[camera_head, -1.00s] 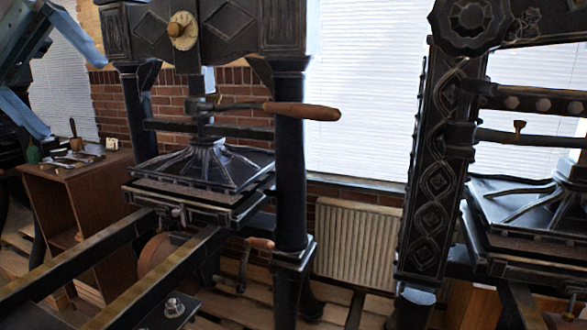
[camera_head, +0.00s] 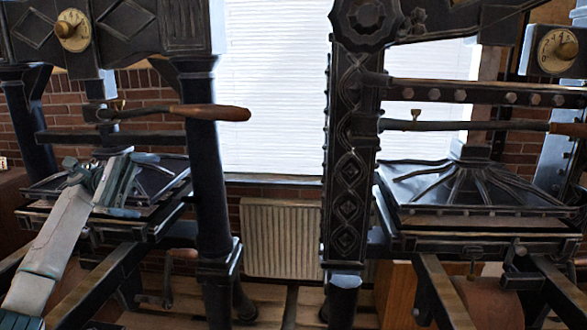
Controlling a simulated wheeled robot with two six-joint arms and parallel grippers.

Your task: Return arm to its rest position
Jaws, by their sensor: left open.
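My left gripper (camera_head: 112,174) reaches in from the lower left. It is open, with nothing seen between its fingers. It shows in front of the platen of the left hand press (camera_head: 205,165) and covers part of it; I cannot tell whether it touches. The left press has a bar with a wooden handle (camera_head: 215,113) that points right, above and to the right of the gripper. My right gripper is out of view.
A second black press (camera_head: 348,150) stands on the right, with its own platen (camera_head: 480,190) and bar (camera_head: 470,126). Between the presses are a white radiator (camera_head: 282,238) and a window blind (camera_head: 270,90). Rails of the left press (camera_head: 85,290) run toward me.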

